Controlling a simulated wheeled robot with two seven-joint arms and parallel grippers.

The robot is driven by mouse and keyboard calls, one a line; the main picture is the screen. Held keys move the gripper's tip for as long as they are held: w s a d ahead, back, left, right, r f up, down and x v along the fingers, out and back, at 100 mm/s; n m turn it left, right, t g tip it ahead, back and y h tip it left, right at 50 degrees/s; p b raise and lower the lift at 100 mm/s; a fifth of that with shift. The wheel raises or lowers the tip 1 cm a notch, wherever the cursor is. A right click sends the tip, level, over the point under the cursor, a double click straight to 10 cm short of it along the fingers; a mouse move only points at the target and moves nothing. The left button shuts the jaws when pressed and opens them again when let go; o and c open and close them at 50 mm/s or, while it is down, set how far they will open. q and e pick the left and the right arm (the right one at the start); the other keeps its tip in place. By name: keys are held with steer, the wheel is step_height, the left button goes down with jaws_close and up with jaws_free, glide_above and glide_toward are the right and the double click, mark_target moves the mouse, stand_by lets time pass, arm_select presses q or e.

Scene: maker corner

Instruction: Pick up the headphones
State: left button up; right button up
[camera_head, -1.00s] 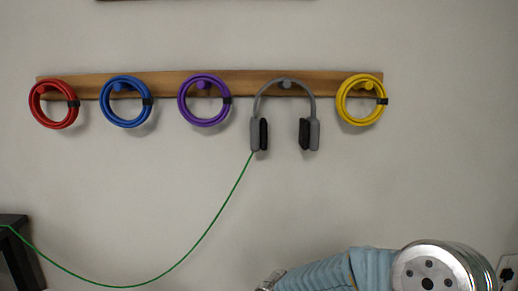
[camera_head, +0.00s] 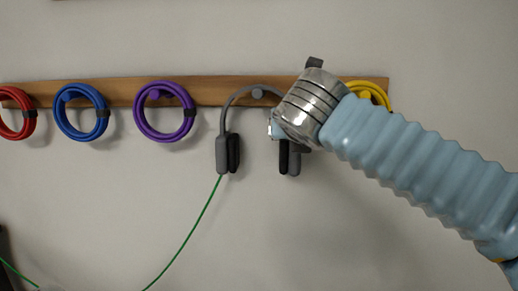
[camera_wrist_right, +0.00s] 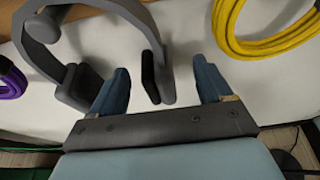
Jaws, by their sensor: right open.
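The grey headphones (camera_head: 222,153) with black ear pads hang by their band from a peg on a wooden rail. A green cable (camera_head: 196,232) runs down from the left ear cup. My right arm comes in from the right and its wrist covers part of the right ear cup. In the right wrist view, the headphones (camera_wrist_right: 82,90) are close ahead. My right gripper (camera_wrist_right: 161,66) is open, with one blue finger on each side of one ear cup; I cannot tell whether either finger touches it. My left gripper is not in view.
The wooden rail (camera_head: 202,92) also holds a red coil (camera_head: 31,124), a blue coil (camera_head: 62,122) and a purple coil (camera_head: 139,118) to the left. A yellow coil (camera_head: 384,95) hangs close on the right, partly behind my arm. The wall below is mostly clear.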

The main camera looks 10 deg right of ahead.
steer(key=x, duration=0.4)
steer(key=f+x, duration=0.1)
steer(key=x, duration=0.1)
steer(key=shift+a+f, duration=0.15)
steer(key=shift+a, duration=0.15)
steer(key=c, duration=1.2)
